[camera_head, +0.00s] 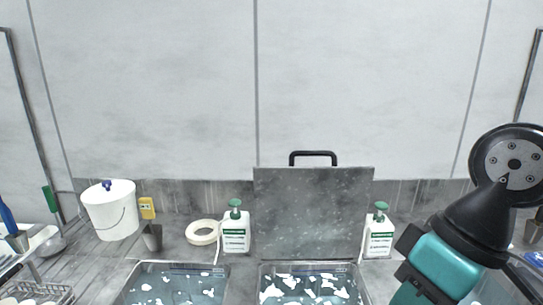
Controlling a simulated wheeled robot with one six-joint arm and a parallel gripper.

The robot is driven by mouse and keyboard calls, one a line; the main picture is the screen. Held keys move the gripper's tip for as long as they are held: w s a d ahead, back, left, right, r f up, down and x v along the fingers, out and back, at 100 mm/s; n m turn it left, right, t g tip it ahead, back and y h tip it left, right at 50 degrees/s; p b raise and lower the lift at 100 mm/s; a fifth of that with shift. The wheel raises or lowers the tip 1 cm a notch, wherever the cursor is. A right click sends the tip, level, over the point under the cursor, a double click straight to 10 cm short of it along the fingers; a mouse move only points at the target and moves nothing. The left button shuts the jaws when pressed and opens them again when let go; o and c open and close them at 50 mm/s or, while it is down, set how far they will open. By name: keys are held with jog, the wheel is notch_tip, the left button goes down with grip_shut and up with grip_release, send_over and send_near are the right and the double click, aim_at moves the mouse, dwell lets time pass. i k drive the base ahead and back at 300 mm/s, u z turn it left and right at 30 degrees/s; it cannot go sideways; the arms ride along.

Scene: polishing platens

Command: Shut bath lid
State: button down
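The bath lid (312,215) is a dark grey speckled panel with a black handle (313,155) on its top edge. It stands upright, open, at the back of the middle bath (262,284), against the wall. The bath's front is cut off by the bottom of the picture; white foam patches float on its blue-grey liquid. My arm fills the right side, with a teal link and black joints. My gripper does not show in this view.
White pump bottles (236,231) (379,236) flank the lid. A second open bath (140,268) lies to the left. A wire rack (62,293) is at lower left.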

aim_at(301, 214)
jog(key=u, duration=0.25)
jog(key=k, duration=1.85)
jog(key=u, duration=0.15)
jog(key=i, duration=0.65)
jog(key=u, duration=1)
jog(key=i, duration=1.8)
jog(key=z, duration=0.65)
jog(key=i, duration=0.55)
jog(key=z, duration=0.35)
